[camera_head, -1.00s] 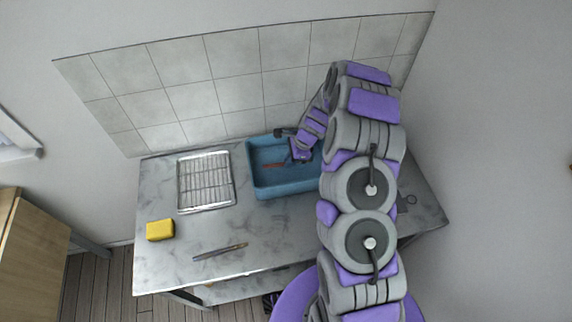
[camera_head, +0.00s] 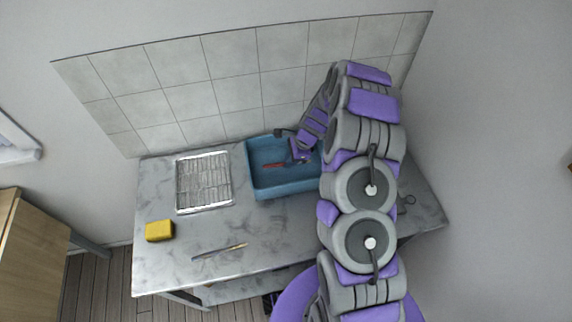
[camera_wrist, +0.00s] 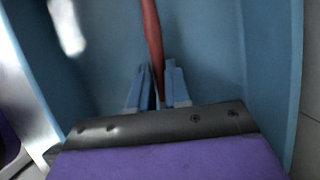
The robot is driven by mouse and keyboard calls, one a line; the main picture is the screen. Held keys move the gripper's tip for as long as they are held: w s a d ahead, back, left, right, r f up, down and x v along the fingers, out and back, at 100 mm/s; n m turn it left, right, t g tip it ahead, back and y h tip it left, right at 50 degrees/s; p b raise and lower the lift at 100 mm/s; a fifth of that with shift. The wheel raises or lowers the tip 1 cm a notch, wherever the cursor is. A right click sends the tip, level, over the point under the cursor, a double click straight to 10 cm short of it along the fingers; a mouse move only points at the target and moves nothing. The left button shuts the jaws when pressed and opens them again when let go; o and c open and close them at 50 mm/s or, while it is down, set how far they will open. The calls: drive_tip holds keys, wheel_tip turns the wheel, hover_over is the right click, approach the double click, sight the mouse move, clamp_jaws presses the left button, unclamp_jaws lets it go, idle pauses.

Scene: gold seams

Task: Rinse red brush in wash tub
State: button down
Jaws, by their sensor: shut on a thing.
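The blue wash tub (camera_head: 284,188) stands on the counter left of my arm. My gripper (camera_head: 292,162) reaches down into it. The red brush (camera_head: 273,165) shows as a short red bar inside the tub, pointing left from the gripper. In the wrist view, my gripper (camera_wrist: 158,84) is shut on the red brush (camera_wrist: 152,35), whose red handle runs up and away from between the fingers. The tub's blue wall (camera_wrist: 272,60) surrounds them there. The brush's far end is out of the wrist view, and its bristles cannot be made out.
A wire rack (camera_head: 204,182) lies left of the tub on the marbled counter (camera_head: 180,245). A yellow sponge (camera_head: 160,231) and another thin brush (camera_head: 220,252) lie nearer the front. A dark tap (camera_head: 284,132) stands at the tub's back edge. A tiled wall (camera_head: 225,80) closes the back.

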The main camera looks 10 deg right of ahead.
sight(284, 164)
drive_tip(key=shift+d, duration=0.15)
drive_tip(key=shift+r, duration=0.15)
drive_tip(key=shift+a+r+p, duration=0.2)
drive_tip(key=shift+r+p, duration=1.1)
drive_tip(key=shift+r, duration=0.2)
wheel_tip(284, 164, up, 7)
drive_tip(key=p, duration=0.5)
drive_tip(key=shift+d+r, duration=0.1)
drive_tip(key=shift+r, duration=0.05)
idle(1.1)
wheel_tip(284, 164, up, 4)
drive_tip(key=p, duration=0.3)
idle(0.8)
